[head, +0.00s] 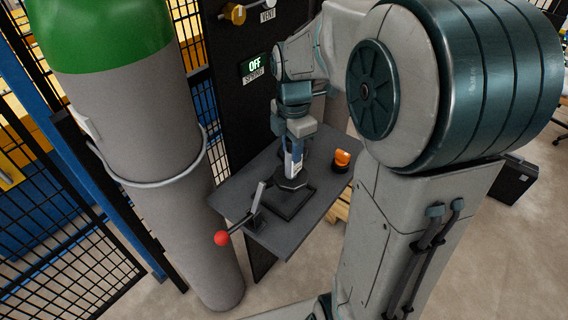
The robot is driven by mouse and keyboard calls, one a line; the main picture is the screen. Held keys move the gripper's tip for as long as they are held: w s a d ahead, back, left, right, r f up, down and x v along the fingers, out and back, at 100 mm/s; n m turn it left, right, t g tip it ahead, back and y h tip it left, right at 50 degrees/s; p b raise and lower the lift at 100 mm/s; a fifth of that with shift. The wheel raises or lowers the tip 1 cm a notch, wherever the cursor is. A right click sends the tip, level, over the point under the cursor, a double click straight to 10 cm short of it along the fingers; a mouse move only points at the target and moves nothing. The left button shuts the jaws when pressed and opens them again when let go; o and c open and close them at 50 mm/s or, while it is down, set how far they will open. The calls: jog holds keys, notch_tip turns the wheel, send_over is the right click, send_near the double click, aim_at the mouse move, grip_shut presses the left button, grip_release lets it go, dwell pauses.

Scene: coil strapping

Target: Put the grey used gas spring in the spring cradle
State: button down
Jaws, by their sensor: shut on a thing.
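My gripper (293,168) points down over the dark table, its fingers low above a dark many-sided seat (292,182) in a black square frame (288,204). It is shut on a small grey piece, which appears to be the grey used gas spring; the fingers hide most of it. I cannot tell whether the piece touches the seat. I cannot make out for sure which fixture is the spring cradle. An orange part (342,157) on a dark base stands to the right of the gripper on the same table.
A lever with a red knob (221,238) sticks out at the table's (232,196) front left. A large grey cylinder with a green top (150,140) stands close on the left.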

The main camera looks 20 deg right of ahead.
aim_at(284, 177)
jog(key=shift+s+a+f, duration=0.1)
jog(key=shift+a+f, duration=0.15)
jog(key=shift+a, duration=0.25)
jog(key=shift+a+f, duration=0.25)
jog(key=shift+a, duration=0.2)
jog(key=shift+a+f, duration=0.1)
jog(key=shift+f, duration=1.95)
jog(key=shift+f, duration=0.15)
jog(key=c, duration=1.1)
grip_release()
